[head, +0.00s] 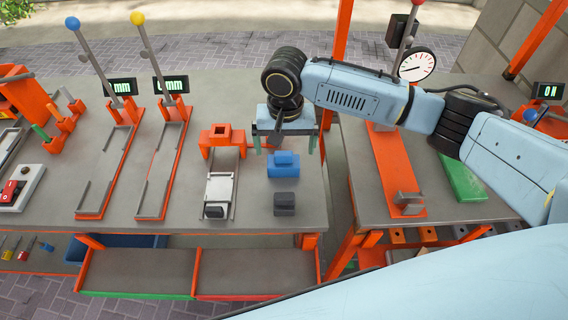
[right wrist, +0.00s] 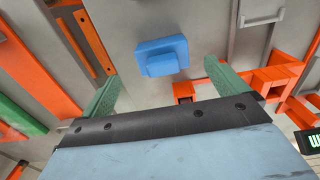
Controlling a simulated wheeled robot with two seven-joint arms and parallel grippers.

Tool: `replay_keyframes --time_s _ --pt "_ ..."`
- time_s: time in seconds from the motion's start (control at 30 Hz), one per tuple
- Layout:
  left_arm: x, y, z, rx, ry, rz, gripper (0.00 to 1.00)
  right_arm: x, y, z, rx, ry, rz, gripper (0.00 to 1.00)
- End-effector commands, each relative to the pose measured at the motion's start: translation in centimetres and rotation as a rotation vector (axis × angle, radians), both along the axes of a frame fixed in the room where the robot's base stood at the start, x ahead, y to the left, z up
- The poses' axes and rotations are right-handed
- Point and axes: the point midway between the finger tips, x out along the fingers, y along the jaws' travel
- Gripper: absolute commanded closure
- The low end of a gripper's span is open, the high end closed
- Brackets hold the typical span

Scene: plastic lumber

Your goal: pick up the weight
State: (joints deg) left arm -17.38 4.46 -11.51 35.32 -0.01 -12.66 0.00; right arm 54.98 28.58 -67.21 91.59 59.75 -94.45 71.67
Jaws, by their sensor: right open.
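A blue stepped block (head: 284,166) sits on the grey bench, and a smaller dark grey block (head: 285,204) sits nearer the front edge. Either could be the weight; I cannot tell which by looks. My right gripper (head: 284,142) is open and empty, pointing down above the bench just behind the blue block. In the right wrist view the open green fingers (right wrist: 160,84) frame a gap, with the blue block (right wrist: 162,56) beyond it, apart from both fingers. The dark block is not visible in the wrist view. My left gripper is not in view.
An orange fixture (head: 221,138) with a metal slide stands left of the blocks. Two orange rail tracks (head: 109,172) with tall levers lie farther left. A gap separates this bench from the right bench, which has a dial gauge (head: 417,65) and green plate (head: 461,178).

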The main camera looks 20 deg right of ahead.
Motion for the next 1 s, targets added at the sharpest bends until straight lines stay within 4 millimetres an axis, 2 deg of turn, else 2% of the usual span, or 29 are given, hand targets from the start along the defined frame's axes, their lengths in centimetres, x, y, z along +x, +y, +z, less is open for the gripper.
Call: replay_keyframes --time_s 0.33,0.47,0.67,1.0 --pt "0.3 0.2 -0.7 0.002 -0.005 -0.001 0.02 0.3 0.3 -4.5 -0.003 0.002 0.0 0.02" --pt "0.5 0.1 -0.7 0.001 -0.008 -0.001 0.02 0.3 0.3 -5.2 -0.001 -0.001 0.001 0.02" --pt "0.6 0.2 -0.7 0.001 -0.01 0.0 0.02 0.3 0.3 -5.2 -0.001 0.0 0.001 0.02" --pt "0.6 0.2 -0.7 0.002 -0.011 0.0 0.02 0.3 0.3 -5.2 -0.001 0.0 0.001 0.45"
